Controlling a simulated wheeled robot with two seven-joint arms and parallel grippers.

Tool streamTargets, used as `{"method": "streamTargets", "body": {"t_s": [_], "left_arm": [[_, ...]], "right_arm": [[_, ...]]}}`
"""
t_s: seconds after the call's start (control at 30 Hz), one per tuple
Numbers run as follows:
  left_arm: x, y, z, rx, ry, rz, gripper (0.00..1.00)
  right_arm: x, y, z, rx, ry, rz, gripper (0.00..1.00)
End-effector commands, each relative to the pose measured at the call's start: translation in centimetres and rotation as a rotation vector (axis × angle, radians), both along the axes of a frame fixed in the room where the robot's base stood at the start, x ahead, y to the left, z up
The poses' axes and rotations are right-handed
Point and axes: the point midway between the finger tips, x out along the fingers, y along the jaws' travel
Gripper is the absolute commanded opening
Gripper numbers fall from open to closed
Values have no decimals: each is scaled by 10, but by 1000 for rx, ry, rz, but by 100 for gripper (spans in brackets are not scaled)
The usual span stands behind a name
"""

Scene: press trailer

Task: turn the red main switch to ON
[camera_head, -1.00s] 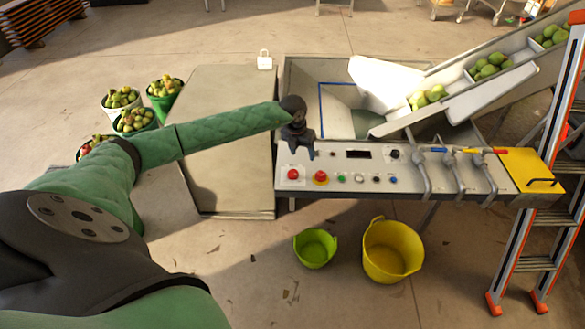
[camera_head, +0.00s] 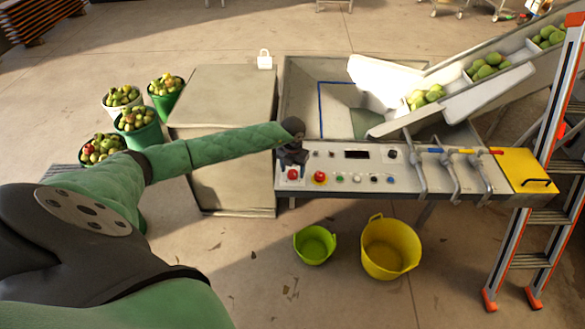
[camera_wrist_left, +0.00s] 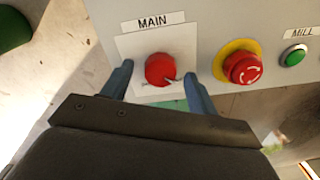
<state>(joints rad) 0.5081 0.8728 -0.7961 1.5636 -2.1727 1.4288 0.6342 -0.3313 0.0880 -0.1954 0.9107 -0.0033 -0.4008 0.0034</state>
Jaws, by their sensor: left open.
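The red main switch (camera_head: 293,174) is a round red knob at the left end of the control panel (camera_head: 452,184). In the left wrist view the red main switch (camera_wrist_left: 160,69) sits on a white plate under a "MAIN" label, with a pale pointer mark toward its lower right. My left gripper (camera_head: 293,168) is over the switch. In the left wrist view the fingers of my left gripper (camera_wrist_left: 158,80) are open, one on each side of the knob, with gaps visible. Whether they touch it deeper down cannot be told. My right gripper is not in view.
A red emergency button (camera_wrist_left: 243,67) on a yellow ring is close right of the switch, then a green MILL button (camera_wrist_left: 293,55). Valve pipes (camera_head: 455,172) stand farther right. Green and yellow buckets (camera_head: 391,247) are on the floor below. An orange ladder (camera_head: 540,200) stands at right.

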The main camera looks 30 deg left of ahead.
Motion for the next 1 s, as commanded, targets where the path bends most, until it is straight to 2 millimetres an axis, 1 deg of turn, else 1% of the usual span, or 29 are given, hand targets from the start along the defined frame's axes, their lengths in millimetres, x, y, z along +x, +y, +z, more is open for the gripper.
{"method": "streamTargets", "body": {"t_s": [0.13,0.37,0.4,0.47,0.6,0.63,0.87,1.0], "left_arm": [[0,0,-6,-1,0,-1,59],[0,0,-7,0,0,-1,59],[0,0,-7,0,0,-1,55],[0,0,-7,0,0,-1,44],[0,0,-6,0,0,-1,16],[0,0,-6,0,0,-1,15],[0,0,-7,0,-1,-11,15],[0,0,-8,1,-2,-39,15]], "right_arm": [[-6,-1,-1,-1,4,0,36],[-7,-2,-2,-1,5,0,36],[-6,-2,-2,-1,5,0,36],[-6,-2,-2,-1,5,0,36],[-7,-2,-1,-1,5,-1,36],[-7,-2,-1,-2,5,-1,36],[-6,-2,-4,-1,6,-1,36],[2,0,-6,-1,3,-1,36]]}}
